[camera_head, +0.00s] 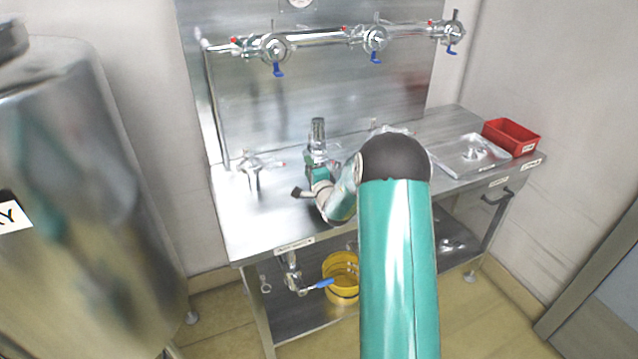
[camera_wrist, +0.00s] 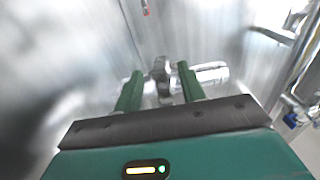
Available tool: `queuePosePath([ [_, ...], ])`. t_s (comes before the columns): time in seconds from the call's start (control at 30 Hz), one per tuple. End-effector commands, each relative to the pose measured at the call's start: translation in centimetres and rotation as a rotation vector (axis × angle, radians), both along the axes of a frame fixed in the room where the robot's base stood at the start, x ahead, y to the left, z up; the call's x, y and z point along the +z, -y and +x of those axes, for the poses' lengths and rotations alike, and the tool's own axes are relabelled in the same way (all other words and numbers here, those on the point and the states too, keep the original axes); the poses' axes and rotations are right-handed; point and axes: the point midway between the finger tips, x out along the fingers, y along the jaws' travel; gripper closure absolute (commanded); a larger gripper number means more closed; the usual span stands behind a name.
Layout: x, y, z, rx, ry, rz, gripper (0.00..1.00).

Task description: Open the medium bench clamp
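A shiny metal bench clamp with an upright cylindrical part (camera_head: 318,130) stands at the middle of the steel bench, just beyond my gripper (camera_head: 318,160). In the wrist view, the two green fingers of my gripper (camera_wrist: 158,82) are spread apart. A small dark metal piece of the clamp (camera_wrist: 161,70) shows between the fingertips, with a gap to each finger. A bright metal cylinder (camera_wrist: 212,73) lies behind the right finger. My arm hides part of the bench, and contact with the clamp cannot be told.
A metal fitting (camera_head: 252,170) stands on the bench's left; another (camera_head: 385,130) is partly behind my arm. A metal tray (camera_head: 470,155) and a red bin (camera_head: 511,137) are at the right. Valves with blue handles (camera_head: 277,55) line the back panel. A yellow bucket (camera_head: 341,280) is below.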

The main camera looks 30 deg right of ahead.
Motion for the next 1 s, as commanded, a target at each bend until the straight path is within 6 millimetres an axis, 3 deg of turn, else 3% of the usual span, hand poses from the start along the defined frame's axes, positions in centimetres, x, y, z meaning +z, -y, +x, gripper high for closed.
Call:
queuePosePath([
  [0.2, 0.1, -0.7, -5.0, 0.000, 0.000, -0.001, 0.60],
  [0.4, 0.1, -1.1, -8.7, 0.000, 0.000, -0.002, 0.60],
  [0.6, 0.1, -1.3, -10.1, 0.000, 0.002, -0.001, 0.60],
  [0.83, 0.1, -1.3, -10.2, 0.000, 0.002, -0.001, 0.60],
  [0.93, 0.4, -1.7, -10.1, 0.014, 0.004, -0.002, 0.80],
  [1.0, 1.4, -3.0, -9.9, 0.060, 0.010, -0.004, 0.93],
])
